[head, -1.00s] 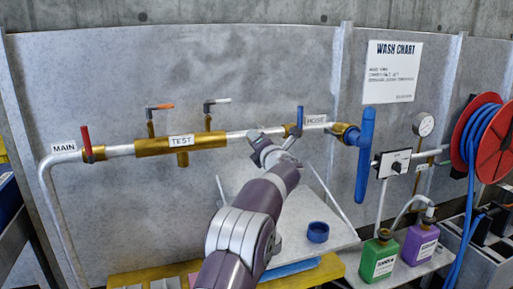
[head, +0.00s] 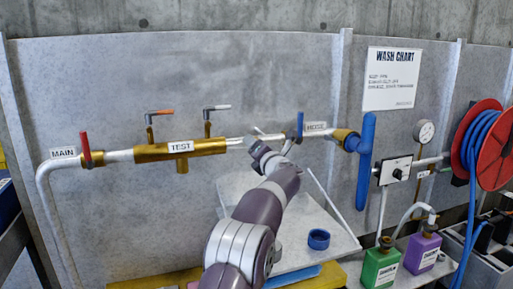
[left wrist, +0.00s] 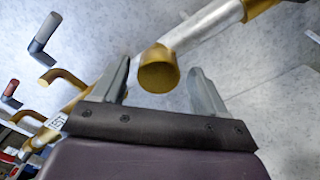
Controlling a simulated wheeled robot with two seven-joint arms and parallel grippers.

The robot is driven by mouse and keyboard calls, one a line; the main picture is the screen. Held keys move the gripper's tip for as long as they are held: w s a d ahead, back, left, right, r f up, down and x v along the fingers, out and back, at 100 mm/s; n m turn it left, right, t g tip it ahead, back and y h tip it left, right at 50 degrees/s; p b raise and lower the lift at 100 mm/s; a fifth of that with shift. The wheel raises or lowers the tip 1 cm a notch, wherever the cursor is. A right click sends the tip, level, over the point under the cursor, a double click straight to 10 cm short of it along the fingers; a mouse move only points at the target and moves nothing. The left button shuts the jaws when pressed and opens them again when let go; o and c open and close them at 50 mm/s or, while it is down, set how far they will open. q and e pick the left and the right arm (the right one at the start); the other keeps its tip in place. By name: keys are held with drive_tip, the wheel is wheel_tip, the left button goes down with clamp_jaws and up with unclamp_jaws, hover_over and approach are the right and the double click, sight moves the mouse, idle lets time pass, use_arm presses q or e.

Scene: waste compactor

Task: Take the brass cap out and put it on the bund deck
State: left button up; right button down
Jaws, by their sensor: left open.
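My left gripper (head: 271,141) is open in front of the pipe line, left of the blue HOSE handle (head: 300,124). In the left wrist view its fingers (left wrist: 160,78) stand apart on either side of the cap, with gaps visible. A pale grey deck (head: 336,240) lies below, with a blue ring (head: 319,239) on it; I take it as the bund deck. My right gripper is not in view.
The brass TEST body (head: 181,149) and red MAIN handle (head: 86,149) are on the pipe at left. A large blue handle (head: 366,160) stands at right. Green (head: 380,267) and purple (head: 422,253) bottles stand low right. The deck around the ring is largely clear.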

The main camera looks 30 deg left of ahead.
use_arm(q)
drive_tip(key=m+p, duration=2)
drive_tip(key=p, duration=0.1)
drive_tip(key=shift+m, duration=0.4)
